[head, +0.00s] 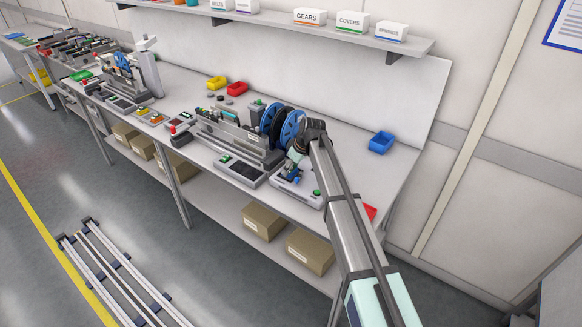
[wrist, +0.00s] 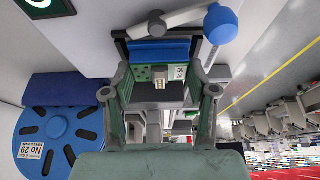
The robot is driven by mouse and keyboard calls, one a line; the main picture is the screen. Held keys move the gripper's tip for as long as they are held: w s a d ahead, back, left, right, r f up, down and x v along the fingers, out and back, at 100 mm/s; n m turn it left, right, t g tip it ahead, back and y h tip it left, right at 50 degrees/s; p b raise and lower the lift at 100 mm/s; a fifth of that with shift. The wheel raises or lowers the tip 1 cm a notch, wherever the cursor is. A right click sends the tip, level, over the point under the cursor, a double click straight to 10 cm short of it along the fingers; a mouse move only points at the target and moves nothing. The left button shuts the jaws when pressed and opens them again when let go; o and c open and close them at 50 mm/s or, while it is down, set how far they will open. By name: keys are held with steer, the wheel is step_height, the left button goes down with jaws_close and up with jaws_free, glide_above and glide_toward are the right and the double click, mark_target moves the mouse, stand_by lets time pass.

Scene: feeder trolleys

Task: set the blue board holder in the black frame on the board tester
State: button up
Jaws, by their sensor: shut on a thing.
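The blue board holder (wrist: 158,50) is between my gripper's fingers in the wrist view, with a green board and a pale connector on its near side. My gripper (wrist: 160,72) is shut on it. The black frame (wrist: 121,46) shows just beyond and beside the holder; I cannot tell whether the holder is seated in it or only close to it. A grey lever with a blue ball knob (wrist: 221,25) crosses above the holder in the picture. The board tester (head: 297,190) is a white unit at the bench's front edge; my arm partly hides it in the head view.
Blue reels (head: 291,128) stand close behind the tester; one reel (wrist: 50,140) is near my gripper in the wrist view. A feeder trolley unit (head: 235,135) is to the left. A blue bin (head: 381,143) stands to the right, with bare bench around it.

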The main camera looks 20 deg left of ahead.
steer(key=shift+f, duration=0.1)
steer(key=o, duration=1.3)
steer(key=shift+c, duration=0.2)
steer(key=v, duration=1.2)
